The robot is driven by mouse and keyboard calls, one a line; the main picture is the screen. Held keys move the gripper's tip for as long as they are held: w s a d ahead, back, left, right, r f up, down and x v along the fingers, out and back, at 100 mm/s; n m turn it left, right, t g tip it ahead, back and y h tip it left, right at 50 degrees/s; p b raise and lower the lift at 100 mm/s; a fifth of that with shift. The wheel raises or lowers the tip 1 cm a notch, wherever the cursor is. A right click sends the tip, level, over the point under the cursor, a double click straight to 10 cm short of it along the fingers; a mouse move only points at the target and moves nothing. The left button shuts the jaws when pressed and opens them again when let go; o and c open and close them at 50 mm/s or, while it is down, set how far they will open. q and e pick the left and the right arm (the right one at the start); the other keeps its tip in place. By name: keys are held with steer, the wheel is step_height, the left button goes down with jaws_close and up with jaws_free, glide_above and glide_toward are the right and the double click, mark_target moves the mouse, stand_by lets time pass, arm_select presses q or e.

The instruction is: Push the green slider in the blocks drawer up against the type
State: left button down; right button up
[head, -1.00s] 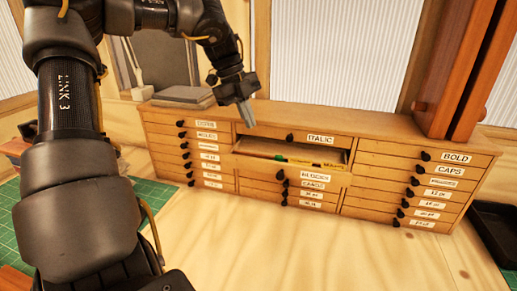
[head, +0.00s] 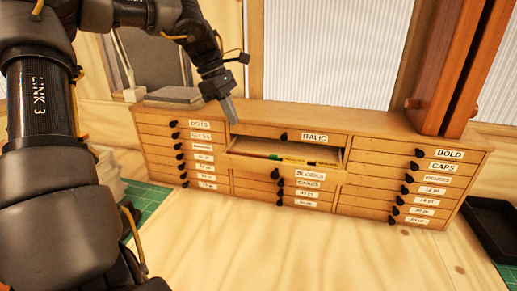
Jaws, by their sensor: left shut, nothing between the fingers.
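The blocks drawer (head: 297,175) is pulled partly out of the wooden cabinet, in the middle column below the drawer labelled ITALIC. Inside it the green slider (head: 273,156) shows as a small green patch towards the left, with a small red bit beside it. Yellow type (head: 300,161) lies to its right; I cannot tell whether the two touch. My left gripper (head: 233,119) is shut and empty, pointing down in front of the cabinet top, above and left of the open drawer and apart from the slider. My right gripper is not in view.
The cabinet (head: 385,127) has several closed labelled drawers with black knobs. A grey slab (head: 170,97) lies on its top left, a reddish wooden frame (head: 450,70) stands at the top right. A black tray (head: 492,225) is at right. The tabletop (head: 300,245) in front is clear.

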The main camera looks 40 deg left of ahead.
mark_target(273, 159)
arm_select(q)
steer(key=p+x, duration=0.2)
steer(key=x, duration=0.8)
steer(key=shift+s+p, duration=0.1)
steer(key=shift+p, duration=0.3)
steer(key=d+p, duration=0.1)
steer(key=w+d, duration=0.1)
steer(key=shift+w+d+r+p, duration=0.1)
steer(key=shift+w+d+p, duration=0.2)
steer(key=shift+d+p, duration=0.1)
steer(key=shift+w+d, duration=0.2)
steer(key=shift+d, duration=0.2)
steer(key=shift+a, duration=0.1)
